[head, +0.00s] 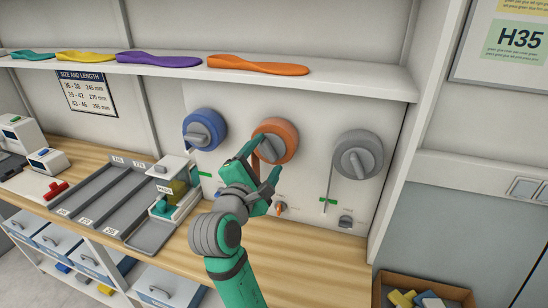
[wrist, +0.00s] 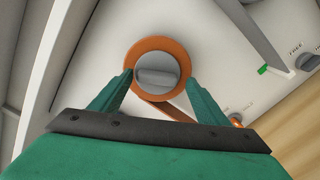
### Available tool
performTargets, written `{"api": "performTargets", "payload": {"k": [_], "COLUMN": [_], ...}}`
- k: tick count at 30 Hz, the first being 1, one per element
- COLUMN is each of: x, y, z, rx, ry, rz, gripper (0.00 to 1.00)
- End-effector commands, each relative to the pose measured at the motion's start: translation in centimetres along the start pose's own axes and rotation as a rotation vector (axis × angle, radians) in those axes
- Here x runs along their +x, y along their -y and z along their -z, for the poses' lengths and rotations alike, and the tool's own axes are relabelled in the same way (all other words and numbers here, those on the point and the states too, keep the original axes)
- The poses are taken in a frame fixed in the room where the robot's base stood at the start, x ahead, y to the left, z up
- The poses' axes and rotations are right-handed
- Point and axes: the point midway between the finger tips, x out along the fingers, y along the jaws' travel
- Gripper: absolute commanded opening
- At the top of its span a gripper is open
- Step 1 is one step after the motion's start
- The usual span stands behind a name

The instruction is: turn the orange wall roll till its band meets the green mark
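The orange wall roll (head: 286,134) is on the wall panel between a blue and a grey roll, with a grey grip knob (wrist: 157,77) at its centre. In the wrist view the orange roll (wrist: 157,45) lies ahead, between my fingertips. My gripper (head: 266,154) is open in front of the roll's lower part; its fingers also show in the wrist view (wrist: 159,80), one on each side of the knob. I cannot tell whether they touch the roll. The orange band (wrist: 168,112) runs off the roll toward the lower right in the wrist view. Its green mark is not clearly visible, near or behind my finger.
The blue roll (head: 204,130) and grey roll (head: 357,154) flank the orange one; the grey roll's band has a green mark (wrist: 263,69) beside it. Small dials (head: 345,221) sit below. A shelf with insoles (head: 257,65) is above, a wooden counter (head: 320,262) below.

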Motion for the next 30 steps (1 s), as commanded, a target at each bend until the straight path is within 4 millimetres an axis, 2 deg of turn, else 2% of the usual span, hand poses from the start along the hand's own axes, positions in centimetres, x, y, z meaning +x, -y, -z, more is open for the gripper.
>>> {"api": "performTargets", "payload": {"k": [8,12,17,24,30], "x": [-0.1,-0.8,-3.4,-7.9,-10.4], "y": [-0.3,-0.3,-0.2,-0.1,0.0], "z": [0.1,0.0,-0.1,-0.1,-0.2], "rx": [0.000,0.000,0.001,0.001,0.001], "ry": [-0.001,0.000,-0.001,-0.001,0.001], "rz": [-0.007,-0.008,-0.008,-0.006,-0.005], "gripper": [0.69,0.69,0.69,0.69,0.69]}}
